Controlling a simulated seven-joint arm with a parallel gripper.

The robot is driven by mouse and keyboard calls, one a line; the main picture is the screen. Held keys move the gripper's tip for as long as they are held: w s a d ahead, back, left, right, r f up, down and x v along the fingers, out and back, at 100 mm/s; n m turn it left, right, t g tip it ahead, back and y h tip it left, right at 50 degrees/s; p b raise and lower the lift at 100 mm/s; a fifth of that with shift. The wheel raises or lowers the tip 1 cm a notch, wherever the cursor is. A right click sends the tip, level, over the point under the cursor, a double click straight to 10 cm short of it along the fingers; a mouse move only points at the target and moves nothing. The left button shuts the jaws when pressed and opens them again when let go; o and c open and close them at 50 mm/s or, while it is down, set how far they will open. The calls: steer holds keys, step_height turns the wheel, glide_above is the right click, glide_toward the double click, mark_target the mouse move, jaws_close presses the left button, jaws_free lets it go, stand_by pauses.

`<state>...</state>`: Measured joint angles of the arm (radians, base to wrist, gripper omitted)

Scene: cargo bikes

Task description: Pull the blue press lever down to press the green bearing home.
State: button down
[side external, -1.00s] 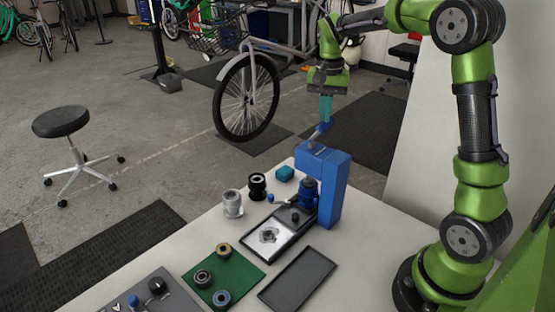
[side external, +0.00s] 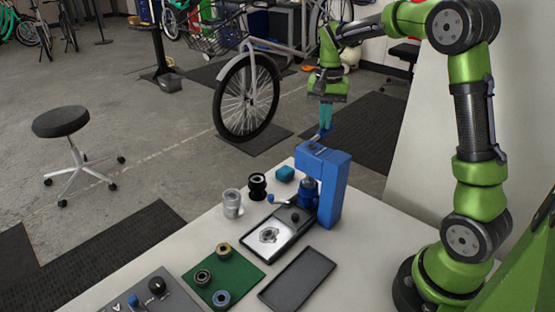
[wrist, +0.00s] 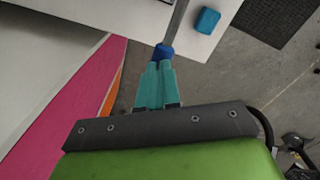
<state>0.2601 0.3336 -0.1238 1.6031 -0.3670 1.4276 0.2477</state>
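The blue press (side external: 334,185) stands upright at the table's far edge. Its lever has a grey rod (wrist: 178,22) and a blue grip (wrist: 163,50); in the side view the grip (side external: 322,134) is just above and behind the press top. My gripper (side external: 325,125) points down with teal fingers, shut on the lever's blue grip. In the wrist view the fingertips (wrist: 161,64) close around the grip's end. A grey part (side external: 269,235) sits on a pale plate in front of the press. I cannot make out a green bearing; the space under the ram is partly hidden.
A green mat (side external: 241,262) holds several ringed bearings. An empty dark tray (side external: 298,280) lies beside it. A silver cylinder (side external: 232,203), a black spool (side external: 257,186) and a teal block (side external: 285,173) stand left of the press. A bicycle (side external: 247,97) is behind.

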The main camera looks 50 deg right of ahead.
steer(key=shift+a+f, duration=0.25)
steer(key=shift+f, duration=1.3)
steer(key=shift+r, duration=0.1)
step_height(320, 180, up, 13)
steer(key=shift+d+r, duration=0.15)
stand_by(1.2)
